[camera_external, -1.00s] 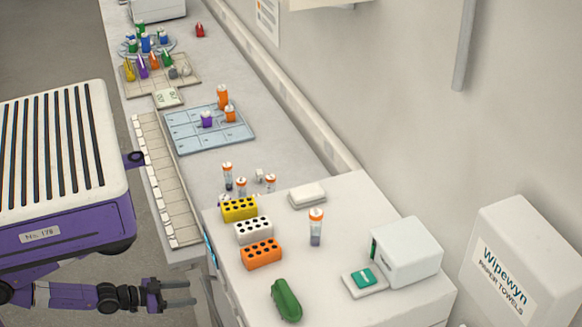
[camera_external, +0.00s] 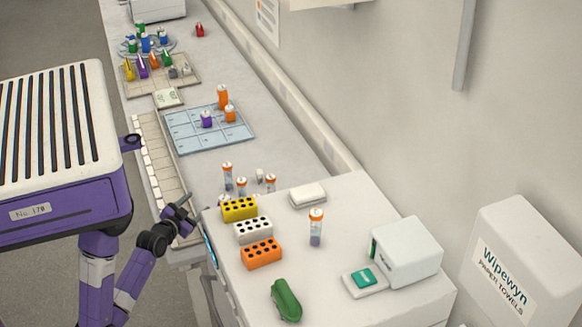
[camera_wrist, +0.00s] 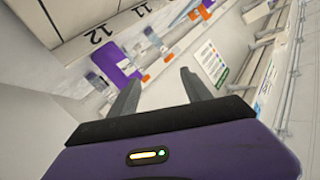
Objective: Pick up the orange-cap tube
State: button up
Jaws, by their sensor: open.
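Several clear tubes with orange caps show in the external view. One tube (camera_external: 316,228) stands upright alone on the raised white bench top. Others stand close together behind the yellow rack, among them a taller tube (camera_external: 227,175) and one at the right (camera_external: 270,183). I cannot tell which one the task means. My gripper (camera_external: 183,207) is at the bench's left edge, left of the yellow rack, apart from every tube. In the wrist view my gripper (camera_wrist: 160,92) is open and empty, with orange-capped tubes (camera_wrist: 148,77) small beyond its fingers.
Yellow (camera_external: 239,209), white (camera_external: 253,231) and orange (camera_external: 261,253) racks line the near bench's left side. A green object (camera_external: 286,300), a white box (camera_external: 407,252) and a flat white item (camera_external: 307,195) also stand there. A blue tray (camera_external: 180,137) with bottles lies farther back.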

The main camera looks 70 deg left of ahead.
jog(key=w+a+r+t+h+b, duration=0.2)
jog(key=w+a+r+h+b, duration=0.15)
jog(key=w+a, duration=0.45)
jog(key=w+d+m+h, duration=0.2)
jog(key=w+d+h, duration=0.15)
jog(key=d, duration=0.25)
jog(key=w+d+m+h, duration=0.2)
jog(key=d+h, duration=0.3)
jog(key=p+x, duration=0.1)
jog(key=x, duration=0.2)
jog(key=f+p+x, duration=0.1)
jog(key=x, duration=0.3)
jog(key=shift+w+f, duration=0.1)
jog(key=shift+w, duration=0.05)
jog(key=shift+c, duration=0.5)
grip_shut()
